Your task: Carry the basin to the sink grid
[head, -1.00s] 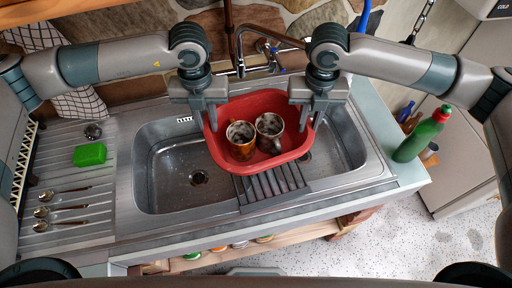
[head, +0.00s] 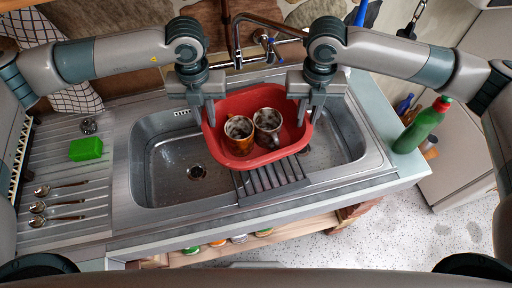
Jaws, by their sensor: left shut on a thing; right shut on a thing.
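The red basin (head: 225,152) is in the middle of the head view, over the middle of the double sink. Two mugs stand in it: an orange-brown mug (head: 239,143) and a dark grey mug (head: 268,127). My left gripper (head: 205,115) is shut on the basin's left rim. My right gripper (head: 305,115) is shut on its right rim. The dark ribbed sink grid (head: 270,182) lies across the sink, in front of and partly under the basin in view. Its far part is hidden by the basin. I cannot tell whether the basin touches the grid.
A tap (head: 238,50) stands behind the basin. A green sponge (head: 86,149) and several spoons (head: 60,205) lie on the left drainboard. A green bottle (head: 420,127) stands at the right counter end. The left sink bowl (head: 165,180) is empty.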

